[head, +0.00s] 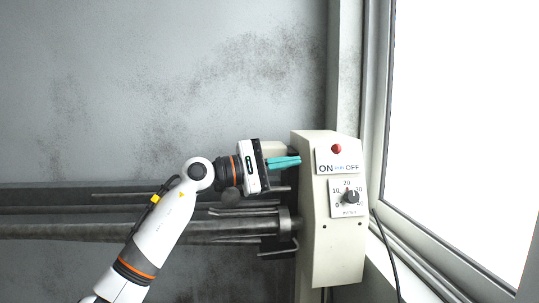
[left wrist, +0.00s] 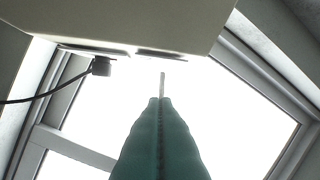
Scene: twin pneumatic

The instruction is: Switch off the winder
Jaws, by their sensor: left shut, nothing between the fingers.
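The winder's cream control box (head: 320,225) stands right of centre in the head view. Its front has a red round button or lamp (head: 336,148), an ON/OFF plate (head: 338,167) and a dark dial knob (head: 350,197). I cannot make out a switch lever or its position on the plate. My left gripper (head: 298,160) is shut and empty, its teal fingers pointing right at the box's left edge, level with the plate. In the left wrist view the closed fingers (left wrist: 162,110) point at a thin grey rod (left wrist: 162,82) I cannot identify. My right gripper is out of view.
Dark metal rollers and bars (head: 130,228) run left from the box, below my left arm. A bright window (head: 460,120) is to the right. A black cable (head: 386,250) hangs right of the box. The wall above my arm is bare.

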